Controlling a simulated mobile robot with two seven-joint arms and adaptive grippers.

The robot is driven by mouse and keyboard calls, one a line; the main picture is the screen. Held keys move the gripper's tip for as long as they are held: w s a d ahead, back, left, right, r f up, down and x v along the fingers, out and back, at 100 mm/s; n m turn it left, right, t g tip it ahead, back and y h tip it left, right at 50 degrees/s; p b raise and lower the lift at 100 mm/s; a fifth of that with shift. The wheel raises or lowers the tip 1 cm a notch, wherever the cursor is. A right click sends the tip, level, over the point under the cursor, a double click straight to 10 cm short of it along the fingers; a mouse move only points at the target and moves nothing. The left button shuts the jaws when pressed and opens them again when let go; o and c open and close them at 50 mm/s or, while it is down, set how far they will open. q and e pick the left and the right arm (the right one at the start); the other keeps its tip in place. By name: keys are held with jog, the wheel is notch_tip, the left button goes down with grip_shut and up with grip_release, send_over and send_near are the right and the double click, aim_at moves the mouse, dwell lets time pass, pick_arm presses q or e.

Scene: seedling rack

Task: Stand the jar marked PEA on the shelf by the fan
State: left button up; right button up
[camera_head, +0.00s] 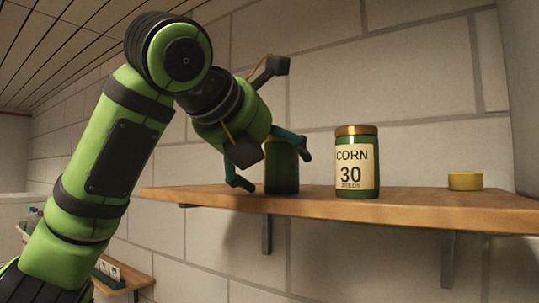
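A green jar marked CORN 30 (356,165) with a gold lid stands to the right on the wooden shelf (420,206). No fan is in view. My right gripper is not in view.
A yellow round lid-like object (465,181) lies on the shelf at the right. Shelf room is clear between it and the CORN jar. A block wall stands close behind. A lower wooden surface (135,276) with small items shows at the lower left.

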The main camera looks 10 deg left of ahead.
pick_arm(q)
jog(key=shift+r, duration=0.1)
jog(key=shift+s+a+r+b, duration=0.1)
jog(key=shift+s+b, duration=0.2)
jog(key=shift+s, duration=0.1)
jog(key=b+v, duration=0.3)
jog(key=v, duration=0.8)
